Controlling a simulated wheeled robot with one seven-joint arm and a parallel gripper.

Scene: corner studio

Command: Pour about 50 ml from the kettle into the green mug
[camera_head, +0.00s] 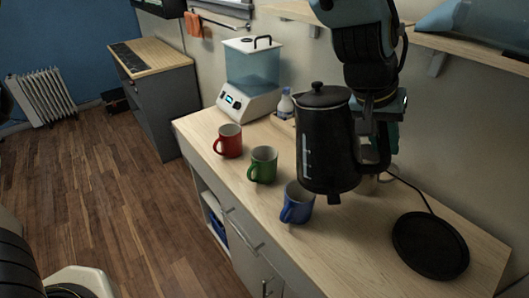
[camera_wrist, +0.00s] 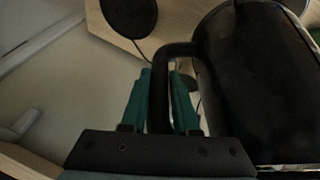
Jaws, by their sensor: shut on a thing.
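The black kettle (camera_head: 324,140) is held upright in the air above the counter, behind the blue mug in the head view. Its handle is on the right side, and its body also fills the right of the wrist view (camera_wrist: 260,80). My gripper (camera_wrist: 163,85) has its green fingers on both sides of the kettle handle and is shut on it. In the head view my gripper is mostly hidden behind the kettle. The green mug (camera_head: 262,166) stands upright on the counter, left of the kettle and apart from it. The level inside the mug cannot be told.
The red mug (camera_head: 228,141) stands behind left of the green mug, and the blue mug (camera_head: 297,203) in front right. A black round kettle base (camera_head: 430,246) lies at the right. A clear-tank appliance (camera_head: 250,80) and a bottle (camera_head: 285,103) stand at the back. Shelves (camera_head: 470,48) hang above.

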